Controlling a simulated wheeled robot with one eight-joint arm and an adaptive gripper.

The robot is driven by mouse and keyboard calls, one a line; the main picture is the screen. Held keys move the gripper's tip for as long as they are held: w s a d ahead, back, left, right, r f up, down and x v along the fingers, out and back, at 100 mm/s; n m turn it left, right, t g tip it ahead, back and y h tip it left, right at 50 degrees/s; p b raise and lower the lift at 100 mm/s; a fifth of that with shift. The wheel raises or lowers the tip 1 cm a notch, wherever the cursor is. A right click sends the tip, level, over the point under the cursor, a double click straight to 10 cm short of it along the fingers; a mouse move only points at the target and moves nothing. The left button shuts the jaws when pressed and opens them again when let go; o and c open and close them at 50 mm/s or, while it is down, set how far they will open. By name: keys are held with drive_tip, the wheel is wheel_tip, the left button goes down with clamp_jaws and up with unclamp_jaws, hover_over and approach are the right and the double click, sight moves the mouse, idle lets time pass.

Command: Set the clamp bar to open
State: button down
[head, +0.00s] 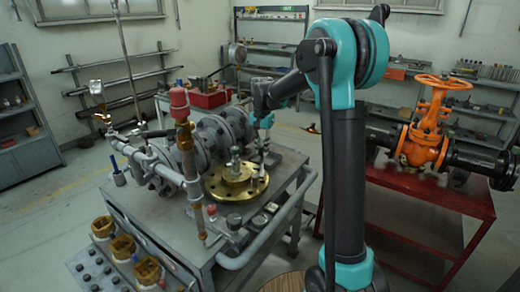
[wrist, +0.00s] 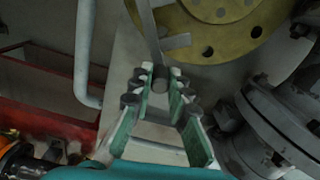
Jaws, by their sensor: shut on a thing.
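The clamp bar (wrist: 149,32) shows in the wrist view as a narrow grey bar, running down from the top edge beside the brass flange (wrist: 210,48). Its near end lies between my fingertips. My gripper (wrist: 162,76), with green-sided fingers and dark round joints, is shut on that end. In the head view my gripper (head: 261,146) reaches down from the upper right to the right side of the brass flange (head: 232,184) on the grey bench. The bar is too small and covered there to make out clearly.
Grey flanged piping (head: 215,135) stands directly behind the brass flange. A thin pipe with a red cap (head: 179,100) rises at its left. A grey rail (head: 270,237) runs along the bench edge. An orange gate valve (head: 424,130) sits on a red table at right.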

drive_tip(key=c, duration=1.4)
unclamp_jaws()
drive_tip(key=shift+c, duration=0.2)
wheel_tip(320, 180, up, 12)
